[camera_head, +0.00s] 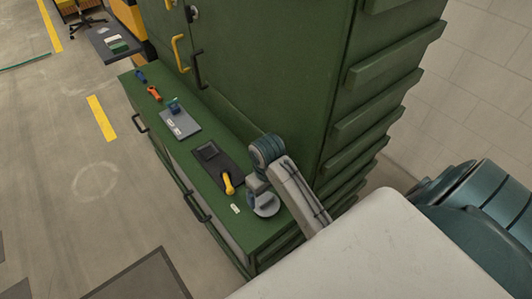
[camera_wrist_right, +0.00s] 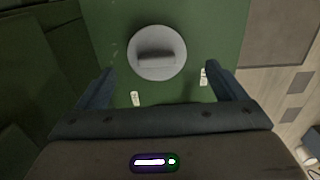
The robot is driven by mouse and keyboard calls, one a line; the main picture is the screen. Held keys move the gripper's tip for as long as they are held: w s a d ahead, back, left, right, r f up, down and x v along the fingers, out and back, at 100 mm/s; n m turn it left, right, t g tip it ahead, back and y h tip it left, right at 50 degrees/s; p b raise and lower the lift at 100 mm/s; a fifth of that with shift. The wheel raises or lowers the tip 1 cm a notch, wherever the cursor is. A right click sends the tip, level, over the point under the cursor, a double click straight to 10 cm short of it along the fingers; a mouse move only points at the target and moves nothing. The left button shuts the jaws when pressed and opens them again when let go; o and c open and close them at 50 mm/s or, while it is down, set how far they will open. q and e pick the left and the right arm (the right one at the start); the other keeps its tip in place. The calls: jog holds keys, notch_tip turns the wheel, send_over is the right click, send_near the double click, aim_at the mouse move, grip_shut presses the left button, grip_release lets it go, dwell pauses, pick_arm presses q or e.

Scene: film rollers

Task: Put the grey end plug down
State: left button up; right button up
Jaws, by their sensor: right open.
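The grey end plug (camera_wrist_right: 172,70) is a round grey disc with a raised bar across its top. It rests on the green cabinet top (camera_wrist_right: 205,30) in the right wrist view, a little ahead of and between my fingertips. In the head view the plug (camera_head: 267,208) lies near the counter's near end, partly hidden by my gripper. My right gripper (camera_head: 254,188) is open above it; in the wrist view its two dark fingers (camera_wrist_right: 160,73) stand wide apart with clear gaps to the plug. My left gripper is not in view.
White labels (camera_head: 235,208) lie beside the plug. A dark mat (camera_head: 207,151) with a yellow-handled tool (camera_head: 228,183) is close by. Further along are a grey plate (camera_head: 181,125), an orange item (camera_head: 154,93) and a blue item (camera_head: 140,76). The tall green cabinet (camera_head: 270,70) rises behind.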

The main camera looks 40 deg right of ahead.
aim_at(267, 202)
notch_tip(267, 202, down, 4)
jog(key=shift+w+d+r+p, duration=0.1)
jog(key=shift+w+p, duration=0.05)
jog(key=shift+p, duration=0.95)
notch_tip(267, 202, down, 4)
jog(key=shift+w+d+r+p, duration=0.15)
jog(key=shift+r+p, duration=0.1)
jog(key=shift+p, duration=0.5)
jog(key=shift+f, duration=0.5)
jog(key=c, duration=0.7)
jog(key=shift+c, duration=0.2)
jog(key=shift+r, duration=0.1)
